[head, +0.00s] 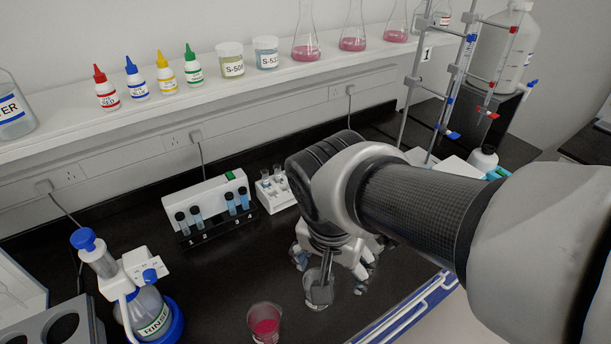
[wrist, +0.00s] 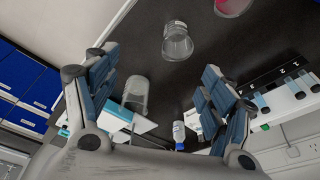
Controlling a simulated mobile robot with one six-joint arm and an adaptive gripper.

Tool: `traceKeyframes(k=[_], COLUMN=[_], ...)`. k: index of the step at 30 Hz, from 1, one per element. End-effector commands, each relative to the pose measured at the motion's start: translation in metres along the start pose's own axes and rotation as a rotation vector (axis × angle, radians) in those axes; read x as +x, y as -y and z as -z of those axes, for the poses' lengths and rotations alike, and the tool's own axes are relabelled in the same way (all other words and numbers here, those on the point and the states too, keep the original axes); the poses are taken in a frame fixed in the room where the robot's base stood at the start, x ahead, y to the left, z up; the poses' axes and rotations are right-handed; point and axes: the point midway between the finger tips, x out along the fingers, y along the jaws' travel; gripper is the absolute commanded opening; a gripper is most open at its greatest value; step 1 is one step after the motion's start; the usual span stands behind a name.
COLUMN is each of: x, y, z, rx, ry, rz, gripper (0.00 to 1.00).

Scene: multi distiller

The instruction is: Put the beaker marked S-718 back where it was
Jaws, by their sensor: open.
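My gripper (head: 334,262) is open above the black bench, its fingers pointing down and partly hidden by the wrist. In the wrist view the open fingers (wrist: 160,62) stand well apart. A clear beaker (head: 318,292) is by my gripper in the head view. The wrist view shows a clear labelled beaker (wrist: 177,43) just beyond the fingertips and a second clear glass vessel (wrist: 135,96) between the fingers in the picture; I cannot tell whether either is held. A beaker with red liquid (head: 264,323) stands to the left. No S-718 mark is readable.
The white shelf (head: 150,122) holds dropper bottles, two labelled beakers (head: 231,62) (head: 266,54) and flasks with pink liquid. A vial rack (head: 215,222), a white tube block (head: 275,192) and a rinse bottle (head: 148,312) stand on the bench. A burette stand (head: 440,90) is at right.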

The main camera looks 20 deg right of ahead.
Motion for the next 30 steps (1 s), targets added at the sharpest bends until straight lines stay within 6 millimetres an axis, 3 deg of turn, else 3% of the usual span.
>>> traceKeyframes(k=[4,12,30], x=[-0.028,-0.045,-0.046], y=[-0.027,-0.047,-0.048], z=[-0.015,-0.036,-0.038], rx=[-0.29,-0.629,-0.671], ry=[-0.056,-0.161,-0.173], rz=[0.113,0.197,0.201], gripper=[0.75,0.75,0.75])
